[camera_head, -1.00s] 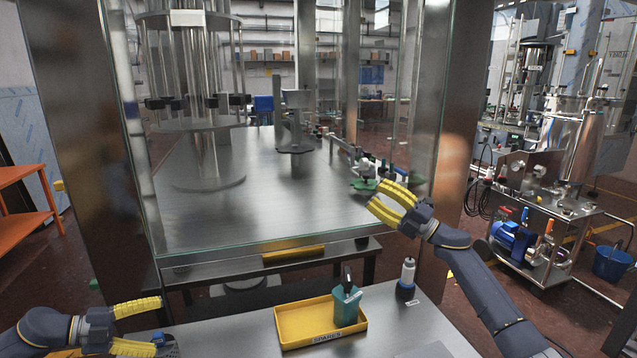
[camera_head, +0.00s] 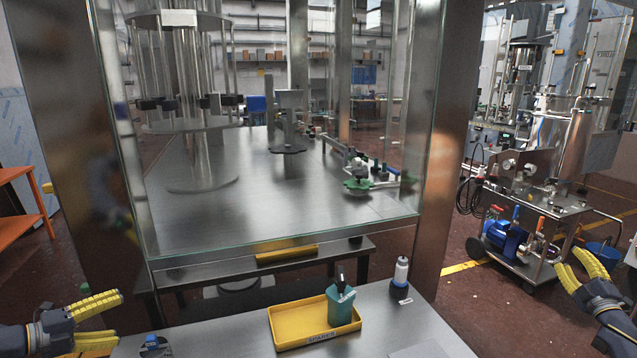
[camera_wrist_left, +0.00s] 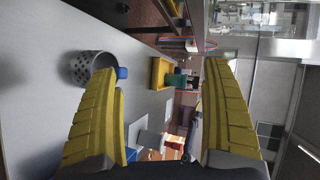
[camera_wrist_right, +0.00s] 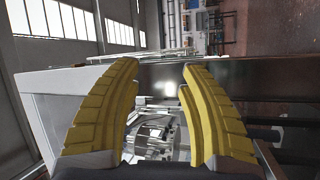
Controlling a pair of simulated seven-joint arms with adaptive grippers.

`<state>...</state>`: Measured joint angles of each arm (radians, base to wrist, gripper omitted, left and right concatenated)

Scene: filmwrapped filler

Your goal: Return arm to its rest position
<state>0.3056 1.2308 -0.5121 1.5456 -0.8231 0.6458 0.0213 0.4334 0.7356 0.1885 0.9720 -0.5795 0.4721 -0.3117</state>
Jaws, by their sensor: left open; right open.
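My right gripper (camera_head: 582,278) is at the far right of the head view, right of the steel table and well away from the glass-fronted cabinet. Its yellow fingers are spread and empty, and in the right wrist view (camera_wrist_right: 160,85) nothing lies between them. My left gripper (camera_head: 118,318) is at the lower left of the head view, by the left end of the table. Its fingers are spread and empty, as the left wrist view (camera_wrist_left: 165,95) also shows. The rest of the right arm is mostly out of the head view.
The steel table (camera_head: 425,322) carries a yellow tray (camera_head: 290,342) with a teal holder (camera_head: 340,306), and a bottle (camera_head: 400,278) stands beside it. Behind is the glass-fronted cabinet (camera_head: 230,225). A wheeled cart with a blue pump (camera_head: 503,238) stands at right. A perforated cup (camera_wrist_left: 84,68) shows in the left wrist view.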

